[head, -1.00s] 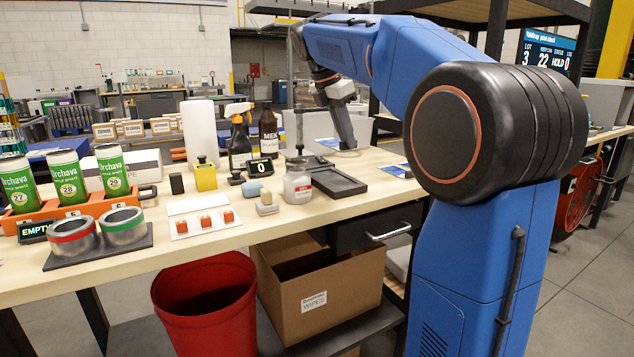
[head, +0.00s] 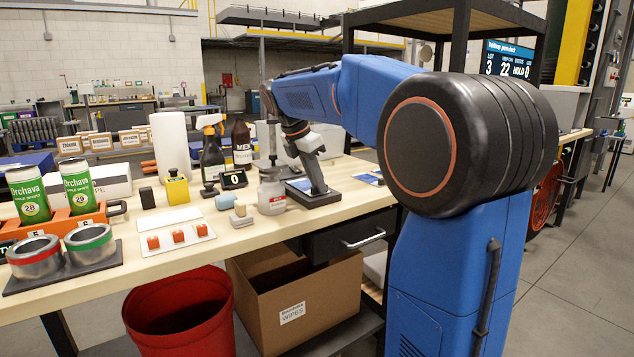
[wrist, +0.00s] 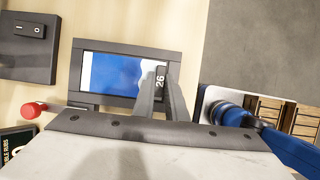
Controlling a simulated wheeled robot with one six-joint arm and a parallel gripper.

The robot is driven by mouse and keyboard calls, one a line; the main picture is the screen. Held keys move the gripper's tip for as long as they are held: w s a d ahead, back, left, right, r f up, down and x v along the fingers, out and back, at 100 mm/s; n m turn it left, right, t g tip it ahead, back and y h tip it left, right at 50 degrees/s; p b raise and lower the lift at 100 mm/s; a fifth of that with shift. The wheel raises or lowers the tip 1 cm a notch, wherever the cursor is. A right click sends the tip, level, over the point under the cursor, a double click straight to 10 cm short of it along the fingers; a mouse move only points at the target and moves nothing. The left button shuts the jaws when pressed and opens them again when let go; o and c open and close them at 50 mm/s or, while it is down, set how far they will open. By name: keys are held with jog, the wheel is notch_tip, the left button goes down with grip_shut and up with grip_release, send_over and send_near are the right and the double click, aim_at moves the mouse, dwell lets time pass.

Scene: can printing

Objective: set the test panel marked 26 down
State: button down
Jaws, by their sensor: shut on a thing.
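My gripper (wrist: 165,100) is shut on the test panel marked 26. The dark tag with the number 26 (wrist: 160,78) is between its fingers at the right end. A blue and white face (wrist: 115,73), apparently the panel's, lies inside a dark rectangular frame (wrist: 128,47) to the left of the fingers. In the head view my gripper (head: 318,188) points down over a dark flat tray (head: 326,199) on the bench. I cannot tell whether the panel touches the tray.
A small display reading 0 (head: 233,180), a spray bottle (head: 212,158) and a brown bottle (head: 241,145) are farther left and behind. Blue and white sheets (head: 369,178) lie to the right.

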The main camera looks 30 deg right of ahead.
jog(key=shift+f, duration=0.15)
jog(key=c, duration=1.8)
grip_release()
jog(key=shift+o, duration=0.2)
jog(key=v, duration=1.2)
jog(key=s+a+f+m+t+y, duration=0.1)
jog(key=s+a+f+m, duration=0.2)
jog(key=s+f+m, duration=0.3)
jog(key=s+a+f+m+t+y, duration=0.2)
jog(key=s+a+f+m, duration=0.2)
jog(key=s+f, duration=1)
jog(key=s+a+f+m+t+y, duration=0.1)
jog(key=s+a+f+m, duration=0.3)
jog(key=s+f+m, duration=0.4)
notch_tip(320, 180, down, 3)
jog(key=shift+s+a+t, duration=0.15)
jog(key=shift+s+t, duration=0.15)
jog(key=shift+s, duration=0.7)
